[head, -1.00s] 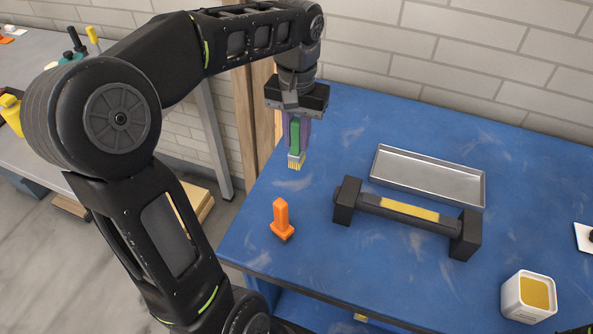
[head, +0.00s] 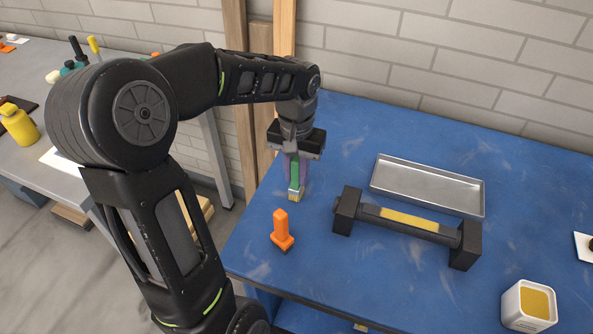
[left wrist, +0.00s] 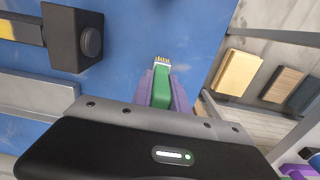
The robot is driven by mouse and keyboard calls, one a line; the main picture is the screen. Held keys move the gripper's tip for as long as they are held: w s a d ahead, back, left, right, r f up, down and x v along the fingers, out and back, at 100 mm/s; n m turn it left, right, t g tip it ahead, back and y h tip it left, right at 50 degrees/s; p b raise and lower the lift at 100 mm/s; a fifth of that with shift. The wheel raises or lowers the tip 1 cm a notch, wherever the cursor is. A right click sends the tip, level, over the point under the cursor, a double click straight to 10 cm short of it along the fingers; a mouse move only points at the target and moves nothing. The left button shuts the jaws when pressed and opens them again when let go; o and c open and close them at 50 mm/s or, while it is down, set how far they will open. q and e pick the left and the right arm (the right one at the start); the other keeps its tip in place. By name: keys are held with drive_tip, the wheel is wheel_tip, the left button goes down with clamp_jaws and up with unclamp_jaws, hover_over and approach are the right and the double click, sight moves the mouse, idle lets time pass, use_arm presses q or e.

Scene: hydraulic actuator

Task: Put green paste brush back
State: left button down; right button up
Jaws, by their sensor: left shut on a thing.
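The green paste brush (head: 295,174) is upright, bristles down, in my left gripper (head: 297,162). The left gripper is shut on its green handle, and the bristles are at or just above the blue table; I cannot tell whether they touch. In the left wrist view the green brush (left wrist: 162,88) sits between the purple fingers of the left gripper (left wrist: 162,92), with its pale bristles pointing away from the camera. My right gripper is not in view.
A black actuator with a yellow band (head: 408,219) lies to the right, in front of a metal tray (head: 425,186). A white tub of yellow paste (head: 528,305) stands at the front right. The blue table (head: 340,130) is clear behind.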

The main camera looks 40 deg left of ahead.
use_arm(q)
drive_tip(key=shift+f, duration=0.15)
drive_tip(key=c, duration=1.3)
unclamp_jaws()
wheel_tip(320, 180, up, 12)
drive_tip(key=shift+r, duration=0.2)
